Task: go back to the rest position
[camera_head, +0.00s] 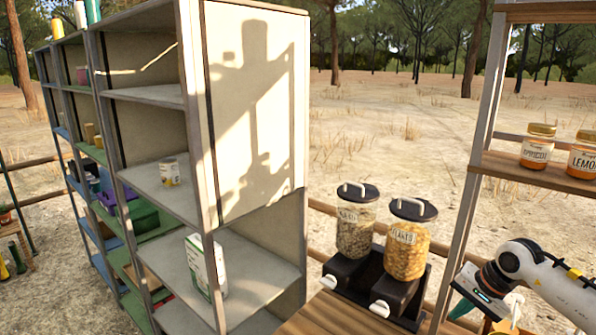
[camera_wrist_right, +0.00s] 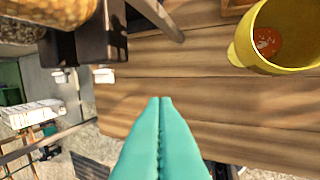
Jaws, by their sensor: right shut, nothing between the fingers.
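My right gripper (camera_head: 462,307) is at the lower right of the head view, over the wooden counter (camera_head: 310,318). In the right wrist view its teal fingers (camera_wrist_right: 160,100) are pressed together with nothing between them. The fingers point at the wooden counter top (camera_wrist_right: 215,110). My left gripper is in neither view.
Two dispensers, oats (camera_head: 355,222) and flakes (camera_head: 405,240), stand on the counter left of my right gripper. A yellow cup (camera_wrist_right: 237,50) with something orange-red inside is near the fingers. Jars of apricot (camera_head: 537,147) and lemon (camera_head: 582,158) stand on a shelf above. A tall shelf unit (camera_head: 250,110) stands left.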

